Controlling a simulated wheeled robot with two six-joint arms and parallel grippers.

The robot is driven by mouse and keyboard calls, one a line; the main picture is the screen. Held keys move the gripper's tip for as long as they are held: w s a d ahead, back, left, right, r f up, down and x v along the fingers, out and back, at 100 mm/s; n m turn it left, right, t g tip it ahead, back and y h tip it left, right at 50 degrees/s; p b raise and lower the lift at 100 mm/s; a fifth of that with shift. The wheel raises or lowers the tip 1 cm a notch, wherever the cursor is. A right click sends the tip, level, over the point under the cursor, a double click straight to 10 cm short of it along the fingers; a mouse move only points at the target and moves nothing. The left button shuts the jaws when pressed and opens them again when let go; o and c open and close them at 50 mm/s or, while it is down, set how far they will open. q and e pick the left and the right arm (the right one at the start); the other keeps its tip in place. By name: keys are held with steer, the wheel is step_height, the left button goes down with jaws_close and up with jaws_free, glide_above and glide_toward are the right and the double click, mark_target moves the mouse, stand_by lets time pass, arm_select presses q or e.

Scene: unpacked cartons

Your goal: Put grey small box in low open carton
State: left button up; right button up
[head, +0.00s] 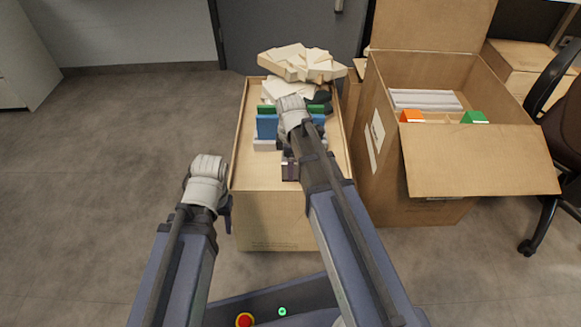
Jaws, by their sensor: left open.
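The low open carton (237,165) stands in the middle of the head view, with several items in its far half. A pale grey box (264,145) lies in it beside the blue boxes; I cannot tell if it is the grey small box. My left gripper (228,213) hangs open just outside the carton's left wall, mostly hidden by its wrist, with nothing visible in it. My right arm reaches over the carton. My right gripper (289,168) is down inside it, largely covered by the arm, and its jaws and anything between them cannot be made out.
A taller open carton (385,185) stands at right, flaps spread, holding white slabs (425,99), an orange box (411,116) and a green box (474,117). Cream blocks (300,62) pile at the low carton's far end. A chair (568,130) stands far right. The left floor is clear.

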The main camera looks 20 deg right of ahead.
steer(key=o, duration=1.4)
steer(key=shift+f, duration=0.1)
step_height(320, 180, up, 12)
steer(key=p, duration=1.2)
steer(key=shift+r, duration=0.2)
steer(key=shift+s+a, duration=0.25)
steer(key=s+a+m, duration=0.3)
steer(key=s, duration=0.2)
steer(key=s+a+m+h, duration=0.1)
steer(key=s+a+m, duration=0.6)
steer(key=s+a, duration=0.1)
steer(key=s, duration=0.1)
steer(key=shift+s+a+m, duration=0.25)
steer(key=shift+s+m, duration=0.05)
steer(key=shift+m, duration=0.1)
